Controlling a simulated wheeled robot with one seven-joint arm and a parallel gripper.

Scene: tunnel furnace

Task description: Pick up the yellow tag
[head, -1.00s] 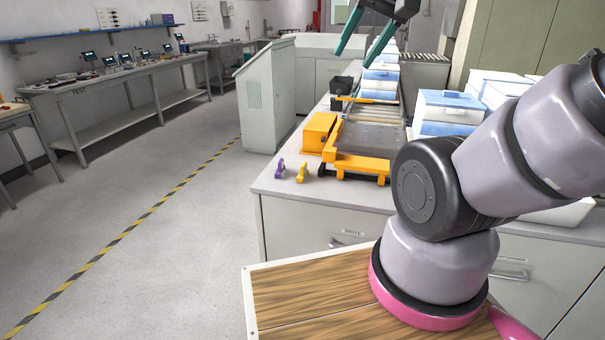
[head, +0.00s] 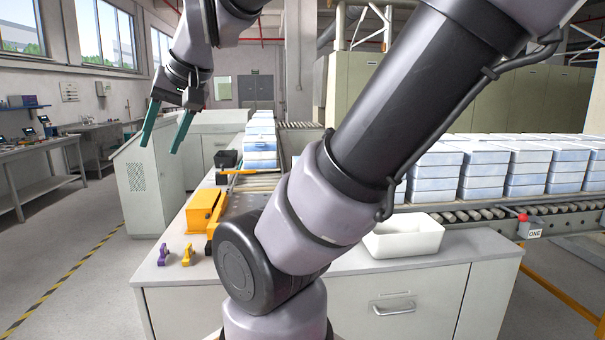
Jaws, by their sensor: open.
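The yellow tag (head: 187,255) stands near the left front edge of the grey counter. A similar purple tag (head: 163,255) stands just left of it. My gripper (head: 163,148) has green fingers spread apart with nothing between them. It hangs in the air well above the tags and farther back in the picture, pointing down. My arm crosses the middle of the view and hides part of the counter and the orange equipment.
An orange box (head: 203,212) sits on the counter just behind the yellow tag. A white tray (head: 404,238) stands on the counter at right. Stacked blue and white boxes (head: 503,172) line a roller conveyor (head: 465,214). Open floor lies left of the counter.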

